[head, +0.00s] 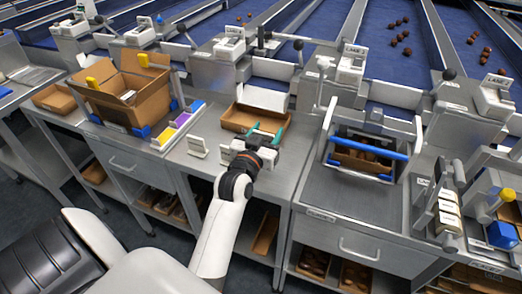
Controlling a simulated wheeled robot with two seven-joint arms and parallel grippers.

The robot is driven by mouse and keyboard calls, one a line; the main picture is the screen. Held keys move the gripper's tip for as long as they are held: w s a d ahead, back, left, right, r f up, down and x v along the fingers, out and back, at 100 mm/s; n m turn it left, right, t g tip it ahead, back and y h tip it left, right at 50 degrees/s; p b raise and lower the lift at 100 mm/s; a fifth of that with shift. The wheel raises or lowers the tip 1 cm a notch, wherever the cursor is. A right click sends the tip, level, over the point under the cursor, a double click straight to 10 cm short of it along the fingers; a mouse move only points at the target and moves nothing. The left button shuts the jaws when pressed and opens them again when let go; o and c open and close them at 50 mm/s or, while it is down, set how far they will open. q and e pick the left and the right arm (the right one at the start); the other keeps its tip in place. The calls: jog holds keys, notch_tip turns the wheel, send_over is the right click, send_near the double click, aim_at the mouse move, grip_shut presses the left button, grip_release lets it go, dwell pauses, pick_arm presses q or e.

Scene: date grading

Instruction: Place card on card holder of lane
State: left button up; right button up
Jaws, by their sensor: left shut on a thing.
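My left gripper (266,131) is over the middle table, just in front of an open cardboard tray. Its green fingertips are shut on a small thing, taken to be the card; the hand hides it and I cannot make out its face. White lane holders with "LANE" labels stand along the back, one behind and right of the hand (351,62), one at the far right (494,97) and one at the back left (230,46). My right gripper is not in view.
The open cardboard tray (238,117) lies behind the hand. A small white stand (197,147) and a colored strip tray (178,128) are to the left, near a large open carton (122,88). A blue-handled frame (368,148) and levers stand on the right.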

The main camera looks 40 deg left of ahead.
pick_arm(q)
jog(key=shift+f, duration=2.95)
jog(key=shift+f, duration=0.1)
jog(key=o, duration=1)
jog(key=shift+c, duration=0.2)
